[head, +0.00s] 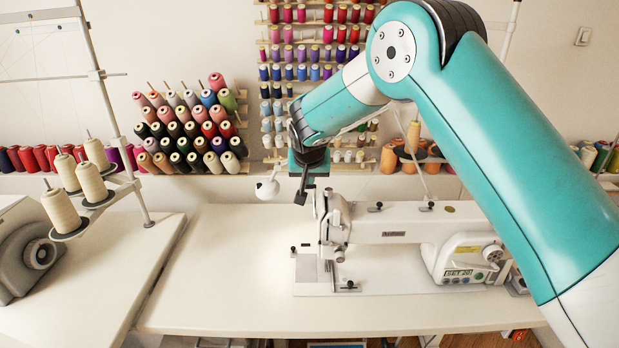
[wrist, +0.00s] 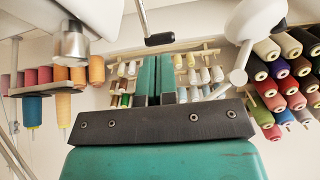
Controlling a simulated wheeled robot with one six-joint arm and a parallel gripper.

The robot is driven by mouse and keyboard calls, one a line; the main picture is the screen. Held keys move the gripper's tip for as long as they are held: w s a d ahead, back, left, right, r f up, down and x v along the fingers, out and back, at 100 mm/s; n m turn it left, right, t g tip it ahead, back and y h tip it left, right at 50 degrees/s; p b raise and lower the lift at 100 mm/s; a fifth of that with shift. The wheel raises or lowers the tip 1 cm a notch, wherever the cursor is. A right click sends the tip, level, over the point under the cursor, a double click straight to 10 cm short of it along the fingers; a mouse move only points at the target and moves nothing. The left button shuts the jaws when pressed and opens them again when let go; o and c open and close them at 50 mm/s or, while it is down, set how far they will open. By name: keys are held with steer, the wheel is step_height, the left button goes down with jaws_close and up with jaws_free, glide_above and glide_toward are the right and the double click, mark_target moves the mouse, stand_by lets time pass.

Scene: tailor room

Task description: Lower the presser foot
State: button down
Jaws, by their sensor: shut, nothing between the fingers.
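The white sewing machine (head: 385,228) stands on the pale table, its needle head (head: 332,222) at its left end. The presser foot area (head: 328,270) is small under the head, and I cannot tell whether the foot is up or down. My gripper (head: 302,192) hangs just left of and above the needle head, seemingly apart from it. In the wrist view my gripper's teal fingers (wrist: 156,75) are together and empty. A thin metal lever with a black grip (wrist: 160,39) shows just beyond the fingertips. White machine body (wrist: 95,15) with a metal cylinder (wrist: 71,44) is upper left.
A white lamp (head: 268,188) stands close behind my gripper; its arm (wrist: 240,50) shows in the wrist view. Thread racks (head: 190,130) line the back wall. A thread stand (head: 110,110) is at the left. The table (head: 225,285) left of the machine is clear.

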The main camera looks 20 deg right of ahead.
steer(key=p+x, duration=0.1)
steer(key=x, duration=0.3)
steer(key=shift+w, duration=0.15)
